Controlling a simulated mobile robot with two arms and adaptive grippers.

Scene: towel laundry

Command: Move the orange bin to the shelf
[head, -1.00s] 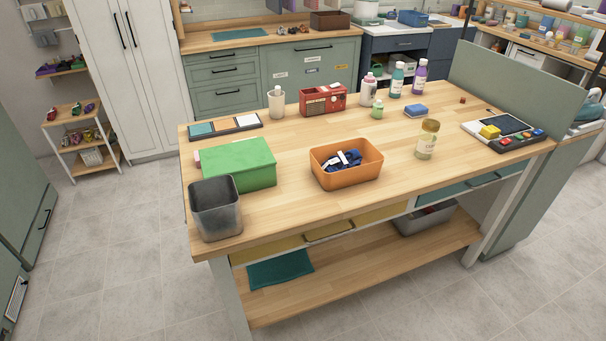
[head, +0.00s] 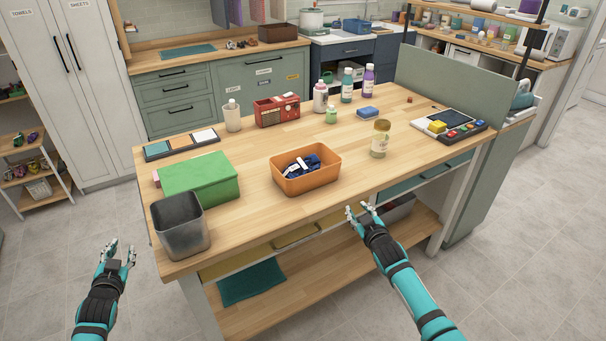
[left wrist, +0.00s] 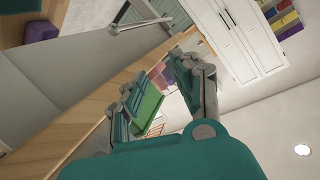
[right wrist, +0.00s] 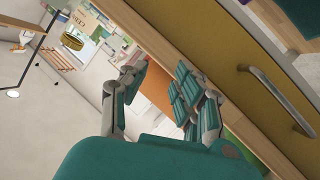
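The orange bin (head: 306,181) sits on the wooden table top near its front edge, with dark blue and white items inside. The shelf of the table (head: 330,262) is a wooden board below the drawers. My left gripper (head: 121,249) is open and empty, left of the table, apart from everything. My right gripper (head: 362,209) is open and empty in front of the table edge, to the right of and nearer than the bin. The open fingers also show in the left wrist view (left wrist: 165,85) and the right wrist view (right wrist: 157,85).
A green box (head: 200,182) and a grey metal bin (head: 180,226) stand left of the orange bin. A jar (head: 380,140) stands to its right. A teal cloth (head: 250,284) lies on the lower shelf, and a grey bin (head: 398,209) sits at its right.

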